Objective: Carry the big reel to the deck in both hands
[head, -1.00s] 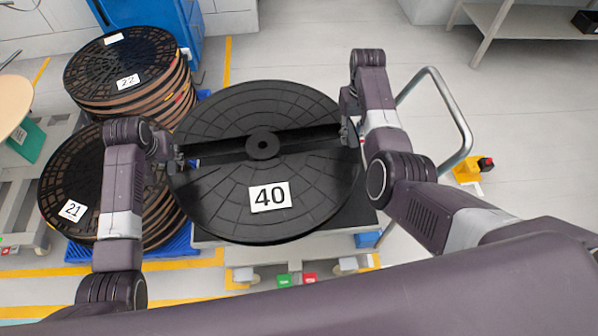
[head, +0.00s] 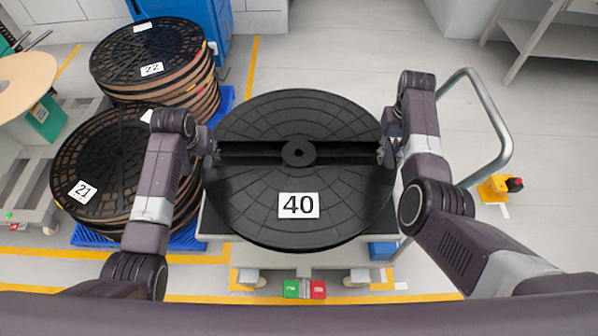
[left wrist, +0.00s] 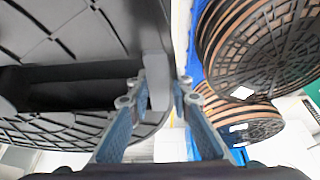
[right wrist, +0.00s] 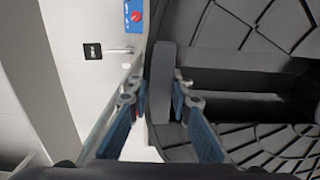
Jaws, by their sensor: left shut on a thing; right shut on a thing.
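The big black reel (head: 340,205), labelled 40, lies flat with a hub and a straight slot across its middle. In the left wrist view the fingers (left wrist: 158,95) pinch a grey tab at the rim. The right wrist fingers (right wrist: 160,95) do likewise.
The cart's curved metal handle (head: 500,120) rises at right, near a yellow device (head: 492,190). Floor is clear behind the reel.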

